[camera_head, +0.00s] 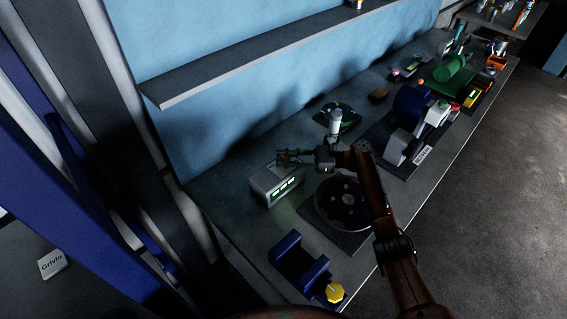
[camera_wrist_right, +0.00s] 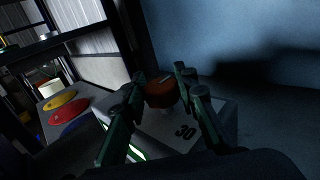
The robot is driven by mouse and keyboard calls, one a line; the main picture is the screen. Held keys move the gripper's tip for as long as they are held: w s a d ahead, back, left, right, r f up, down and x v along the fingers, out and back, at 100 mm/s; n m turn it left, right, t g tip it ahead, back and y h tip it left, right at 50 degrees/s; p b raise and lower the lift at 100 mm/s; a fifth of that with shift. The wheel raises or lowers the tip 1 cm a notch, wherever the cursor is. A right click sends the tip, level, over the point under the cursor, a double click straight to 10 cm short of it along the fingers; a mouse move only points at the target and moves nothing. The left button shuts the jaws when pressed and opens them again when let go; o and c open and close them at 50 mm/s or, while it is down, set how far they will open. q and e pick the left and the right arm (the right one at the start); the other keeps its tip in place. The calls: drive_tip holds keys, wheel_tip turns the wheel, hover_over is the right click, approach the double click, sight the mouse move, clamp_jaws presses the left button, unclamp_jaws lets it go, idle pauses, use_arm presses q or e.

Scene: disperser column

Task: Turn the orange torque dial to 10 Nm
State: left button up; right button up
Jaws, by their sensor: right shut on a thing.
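The orange torque dial (camera_wrist_right: 160,93) shows dark orange between my right fingertips in the right wrist view, with a pale mark on its top. It sits on a light grey box (camera_wrist_right: 172,128) with the number 30 printed on its upper face near the dial. In the head view the box (camera_head: 270,184) has a lit green display on its front. My right gripper (camera_head: 287,157) reaches over the box from the right and is shut on the dial. It also shows in the right wrist view (camera_wrist_right: 161,82). I cannot make out the dial in the head view. My left gripper is out of view.
A blue holder with a yellow knob (camera_head: 334,292) is nearer the front edge. A shelf (camera_head: 255,52) runs above the bench. Several devices crowd the far end.

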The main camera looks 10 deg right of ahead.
drive_tip(key=shift+d+f+g, duration=0.1)
drive_tip(key=shift+f+g, duration=0.05)
drive_tip(key=shift+g, duration=0.15)
drive_tip(key=o, duration=1.1)
drive_tip(key=shift+o, duration=0.3)
drive_tip(key=s+d, duration=0.2)
drive_tip(key=d, duration=0.9)
drive_tip(key=shift+s+d, duration=0.15)
drive_tip(key=shift+d, duration=0.2)
